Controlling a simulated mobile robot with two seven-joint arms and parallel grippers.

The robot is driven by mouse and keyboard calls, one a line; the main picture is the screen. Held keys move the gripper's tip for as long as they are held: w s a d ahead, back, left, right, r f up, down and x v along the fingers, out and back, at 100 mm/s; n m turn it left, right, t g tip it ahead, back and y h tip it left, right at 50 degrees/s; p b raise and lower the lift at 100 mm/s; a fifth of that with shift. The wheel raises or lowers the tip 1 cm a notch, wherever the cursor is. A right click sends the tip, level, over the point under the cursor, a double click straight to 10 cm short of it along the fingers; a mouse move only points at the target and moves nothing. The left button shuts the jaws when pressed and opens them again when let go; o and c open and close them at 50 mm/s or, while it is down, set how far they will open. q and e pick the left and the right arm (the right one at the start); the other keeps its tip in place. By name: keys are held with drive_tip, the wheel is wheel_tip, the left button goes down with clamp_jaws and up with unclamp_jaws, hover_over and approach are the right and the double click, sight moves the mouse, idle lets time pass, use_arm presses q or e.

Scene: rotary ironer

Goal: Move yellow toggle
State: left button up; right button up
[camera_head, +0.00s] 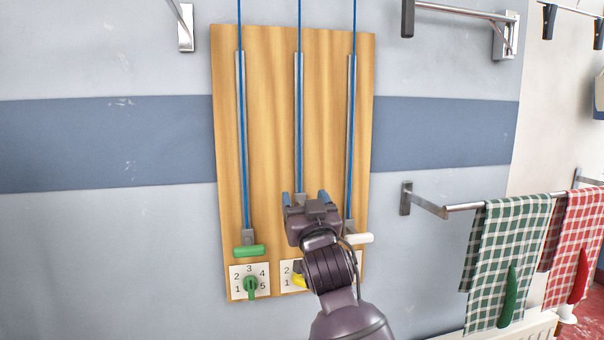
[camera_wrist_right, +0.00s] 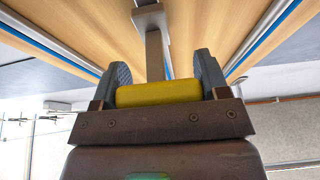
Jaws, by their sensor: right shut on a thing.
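The yellow toggle (camera_wrist_right: 158,93) is a horizontal yellow bar on a grey stem, seen in the right wrist view. My right gripper (camera_head: 304,198) is shut on it, with one finger at each end of the bar. In the head view the gripper is at the lower part of the middle rail (camera_head: 299,120) and hides the yellow bar. A wooden board (camera_head: 270,130) carries this rail and two others. A yellow dial (camera_head: 299,281) below is partly hidden by my right arm. My left gripper is not in view.
A green handle (camera_head: 249,251) hangs on the left rail above a green dial (camera_head: 250,285). A white handle (camera_head: 360,238) is on the right rail, close to my right wrist. A towel rail (camera_head: 445,209) with green and red checked towels stands out at the right.

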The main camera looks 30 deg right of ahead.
wheel_tip(320, 180, down, 6)
drive_tip(key=b, duration=0.1)
drive_tip(key=shift+f, duration=0.25)
drive_tip(key=shift+f+b, duration=0.45)
drive_tip(key=shift+f, duration=0.2)
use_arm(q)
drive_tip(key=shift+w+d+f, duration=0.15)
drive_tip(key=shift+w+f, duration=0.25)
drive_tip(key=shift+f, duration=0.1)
use_arm(e)
drive_tip(key=shift+f, duration=0.1)
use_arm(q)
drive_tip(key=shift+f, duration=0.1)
use_arm(e)
drive_tip(key=o, duration=0.9)
drive_tip(key=shift+f, duration=0.1)
drive_tip(key=o, duration=0.4)
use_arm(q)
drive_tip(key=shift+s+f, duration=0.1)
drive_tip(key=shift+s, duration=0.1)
use_arm(e)
drive_tip(key=shift+r, duration=0.25)
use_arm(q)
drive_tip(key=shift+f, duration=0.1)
use_arm(e)
drive_tip(key=v, duration=1)
drive_tip(key=shift+s+f, duration=0.1)
drive_tip(key=shift+s, duration=0.3)
